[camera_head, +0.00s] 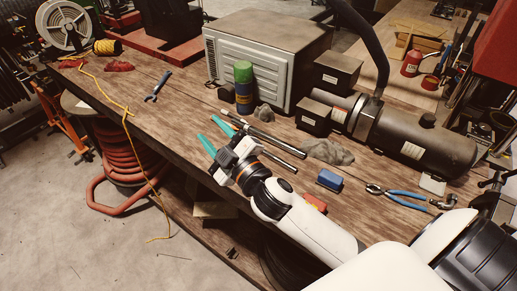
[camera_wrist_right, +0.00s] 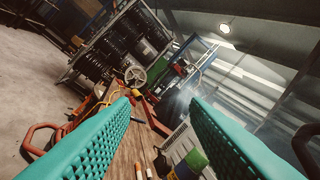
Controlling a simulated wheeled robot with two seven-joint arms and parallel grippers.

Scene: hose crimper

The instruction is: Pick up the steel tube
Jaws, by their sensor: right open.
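Two slim metal rods lie on the wooden workbench in the head view. One long grey rod (camera_head: 275,137) runs behind my right gripper, and a second dark rod (camera_head: 283,162) shows just right of the gripper's body. I cannot tell for sure which is the steel tube. My right gripper (camera_head: 214,133) has its teal fingers spread and empty, pointing to the upper left over the bench, apart from the rods' visible right ends. Its fingers also frame the right wrist view (camera_wrist_right: 160,110), with nothing between them. My left gripper is not in view.
A grey metal box (camera_head: 255,65) and a green-topped can (camera_head: 243,85) stand behind the gripper. A dark cylindrical machine (camera_head: 420,140), a blue block (camera_head: 330,180), grey rags (camera_head: 330,152) and blue-handled pliers (camera_head: 400,195) lie to the right. The bench's left part is mostly clear.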

